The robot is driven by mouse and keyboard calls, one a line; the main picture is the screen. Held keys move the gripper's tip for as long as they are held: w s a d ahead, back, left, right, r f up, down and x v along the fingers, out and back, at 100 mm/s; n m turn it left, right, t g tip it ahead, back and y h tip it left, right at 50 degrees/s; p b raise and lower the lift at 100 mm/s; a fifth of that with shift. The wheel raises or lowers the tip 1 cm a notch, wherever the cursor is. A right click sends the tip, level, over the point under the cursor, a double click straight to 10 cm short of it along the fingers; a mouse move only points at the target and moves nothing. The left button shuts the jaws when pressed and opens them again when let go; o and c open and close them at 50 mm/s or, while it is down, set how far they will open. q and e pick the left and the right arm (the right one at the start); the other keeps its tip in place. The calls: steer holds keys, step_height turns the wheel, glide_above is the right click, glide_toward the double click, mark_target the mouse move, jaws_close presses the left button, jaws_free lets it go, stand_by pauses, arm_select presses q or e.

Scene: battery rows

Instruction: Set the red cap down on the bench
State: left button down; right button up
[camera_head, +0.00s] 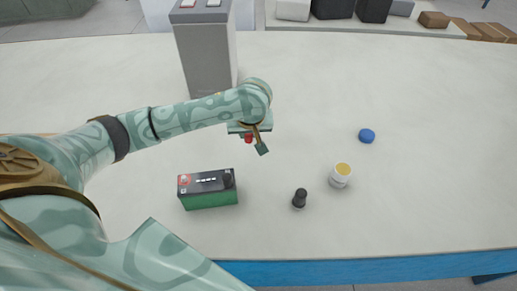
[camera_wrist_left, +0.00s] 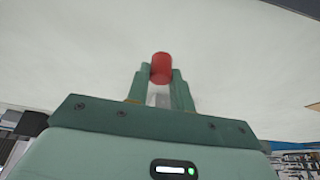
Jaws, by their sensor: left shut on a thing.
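The red cap (camera_wrist_left: 161,67) is between the fingertips of my left gripper (camera_wrist_left: 160,76), which is shut on it. In the head view the red cap (camera_head: 248,139) shows as a small red spot beside the left gripper (camera_head: 257,144), partly hidden by it. The gripper is over the pale bench (camera_head: 440,190), behind the battery. I cannot tell whether the cap touches the bench. My right gripper is not in view.
A green and black battery (camera_head: 209,197) stands in front of the gripper. A black cap-like piece (camera_head: 299,199), a white jar with a yellow top (camera_head: 341,175) and a blue cap (camera_head: 367,135) stand to the right. A grey box (camera_head: 204,55) stands behind. The right side is clear.

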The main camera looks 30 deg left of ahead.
arm_select(q)
steer(key=b, duration=0.5)
glide_above(252, 144)
steer(key=f, duration=0.4)
steer(key=s+f, duration=0.1)
steer(key=f, duration=0.1)
steer(key=shift+d+f, duration=0.15)
steer(key=shift+d, duration=0.15)
steer(key=shift+w, duration=0.2)
steer(key=shift+w+a+f+b, duration=0.15)
steer(key=shift+f+b, duration=0.15)
steer(key=shift+b, duration=0.1)
steer(key=f+b, duration=0.2)
steer(key=f, duration=0.1)
steer(key=shift+w+a+f, duration=0.1)
steer(key=shift+w+f, duration=0.1)
steer(key=shift+f, duration=0.1)
steer(key=shift+r, duration=0.2)
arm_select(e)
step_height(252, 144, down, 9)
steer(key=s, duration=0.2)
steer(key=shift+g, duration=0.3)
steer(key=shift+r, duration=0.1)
arm_select(q)
steer(key=c, duration=1.2)
jaws_free()
steer(key=shift+f, duration=0.1)
